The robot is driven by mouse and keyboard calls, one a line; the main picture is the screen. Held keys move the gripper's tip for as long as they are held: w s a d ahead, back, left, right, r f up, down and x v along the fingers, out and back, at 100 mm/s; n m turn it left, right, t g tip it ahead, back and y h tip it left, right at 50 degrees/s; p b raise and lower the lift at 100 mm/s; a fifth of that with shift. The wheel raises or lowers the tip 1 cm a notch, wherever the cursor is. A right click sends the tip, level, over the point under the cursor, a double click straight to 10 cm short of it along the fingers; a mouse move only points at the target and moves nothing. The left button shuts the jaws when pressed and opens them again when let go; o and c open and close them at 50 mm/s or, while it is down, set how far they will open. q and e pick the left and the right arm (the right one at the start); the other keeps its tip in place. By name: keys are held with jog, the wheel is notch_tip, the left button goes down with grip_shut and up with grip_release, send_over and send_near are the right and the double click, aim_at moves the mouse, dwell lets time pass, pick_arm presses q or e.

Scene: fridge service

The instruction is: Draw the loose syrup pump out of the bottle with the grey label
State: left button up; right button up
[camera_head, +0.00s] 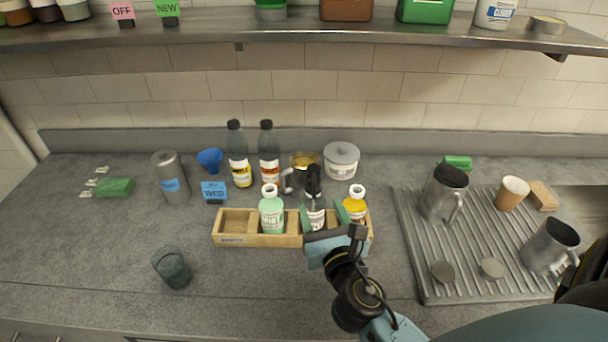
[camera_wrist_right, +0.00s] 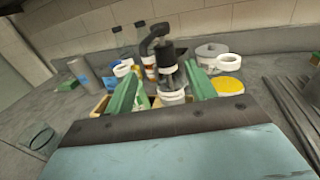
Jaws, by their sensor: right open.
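The bottle with the grey label (camera_head: 315,222) stands upright in the wooden crate (camera_head: 233,240), between a mint-green bottle (camera_head: 272,212) and a yellow bottle (camera_head: 355,205). The black syrup pump (camera_head: 313,182) sits in its top; the wrist view also shows the pump (camera_wrist_right: 165,55), with its spout bent over to the left. My right gripper (camera_head: 325,217) is open, its green fingers on either side of the bottle and pump in the wrist view (camera_wrist_right: 163,82). I cannot tell whether the fingers touch it. My left gripper is not in view.
A ribbed drainer (camera_head: 430,275) with metal pitchers is to the right. A glass (camera_head: 171,268) stands front left. A shelf (camera_head: 200,33) overhangs the back.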

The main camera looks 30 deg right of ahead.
jog(key=x, duration=0.5)
jog(key=shift+w+d+p, duration=0.2)
jog(key=shift+p, duration=0.2)
jog(key=x, duration=0.6)
jog(key=shift+s+d+f, duration=0.1)
jog(key=shift+d+f, duration=0.05)
jog(key=shift+d, duration=0.05)
jog(key=c, duration=1.1)
jog(key=shift+o, duration=0.2)
jog(key=shift+p, duration=0.3)
